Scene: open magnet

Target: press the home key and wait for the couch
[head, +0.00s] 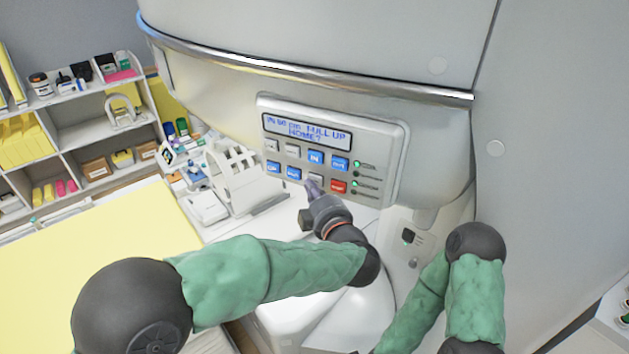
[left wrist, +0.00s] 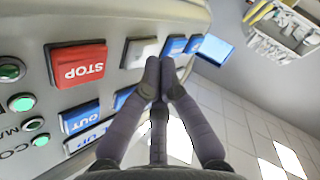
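The control panel (head: 382,141) is on the magnet's pale front. Its display (head: 307,131) shows blue text, with "FULL UP" and "HOME?" legible. A pale grey key, partly behind my fingertips, sits between a blue key and the red STOP key (head: 338,187); its label is not readable. In the left wrist view this pale key (left wrist: 139,52) is beside the STOP key (left wrist: 77,63). My left gripper (head: 313,187) has its fingertips together, empty, at the pale key. Contact cannot be told. My right gripper is out of view. No couch is clearly identifiable.
A broad yellow surface (head: 80,260) lies at the left. A white rack (head: 237,177) and small items stand below the panel's left side. Shelves (head: 90,130) with bottles and boxes are at the far left. A metal rail (head: 300,73) curves above the panel.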

